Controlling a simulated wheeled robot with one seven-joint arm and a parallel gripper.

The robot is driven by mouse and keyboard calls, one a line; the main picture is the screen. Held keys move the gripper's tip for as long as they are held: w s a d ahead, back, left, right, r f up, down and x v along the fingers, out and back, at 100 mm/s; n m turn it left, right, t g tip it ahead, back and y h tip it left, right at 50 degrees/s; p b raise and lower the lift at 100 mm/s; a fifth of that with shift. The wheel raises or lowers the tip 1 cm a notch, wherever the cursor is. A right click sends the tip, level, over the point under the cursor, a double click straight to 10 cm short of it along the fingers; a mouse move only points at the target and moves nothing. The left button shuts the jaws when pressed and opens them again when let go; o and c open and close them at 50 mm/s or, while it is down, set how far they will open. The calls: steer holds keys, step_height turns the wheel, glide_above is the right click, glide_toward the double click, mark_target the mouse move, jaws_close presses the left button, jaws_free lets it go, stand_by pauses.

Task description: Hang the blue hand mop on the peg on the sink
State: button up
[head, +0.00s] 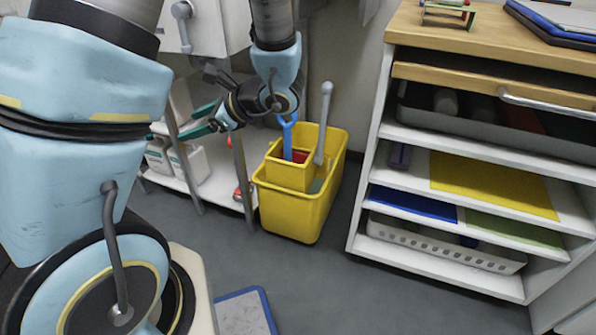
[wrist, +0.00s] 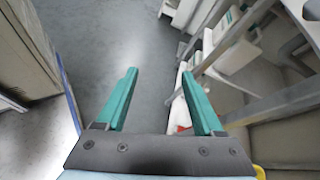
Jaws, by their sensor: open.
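A blue handle (head: 288,138), which looks like that of the blue hand mop, stands up out of the yellow bucket (head: 290,212) in the head view. Its lower end is hidden inside the bucket, beside something red. My gripper (head: 184,123) is to the left of the handle and apart from it, with its green fingers pointing left. In the wrist view my gripper (wrist: 159,73) is open and empty, with grey floor between its fingers. A white unit, perhaps the sink (head: 208,28), is at the top, partly behind my arm. I cannot make out the peg for certain.
A grey lever (head: 325,110) rises from the bucket's right side. White bottles (head: 188,160) stand on a low shelf (head: 215,185) beneath my gripper. A shelving unit (head: 372,150) with trays stands at right. The floor (head: 350,290) in front is mostly clear.

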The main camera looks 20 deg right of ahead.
steer(key=w+d+f+m+t+h+b, duration=0.3)
steer(key=d+f+m+t+b, duration=0.45)
steer(key=d, duration=0.45)
steer(key=m+t+h+b, duration=0.3)
steer(key=m+h+b, duration=0.2)
steer(key=h, duration=0.1)
glide_toward(284, 124)
step_height(284, 124, down, 2)
steer(key=w, duration=0.2)
steer(key=shift+g, duration=0.25)
steer(key=w+b, duration=0.3)
steer(key=w, duration=0.6)
steer(key=shift+w+d+b, duration=0.2)
steer(key=shift+w+b, duration=0.2)
steer(key=shift+w+r, duration=0.1)
steer(key=shift+w, duration=0.55)
jaws_close()
steer(key=shift+w+d, duration=0.1)
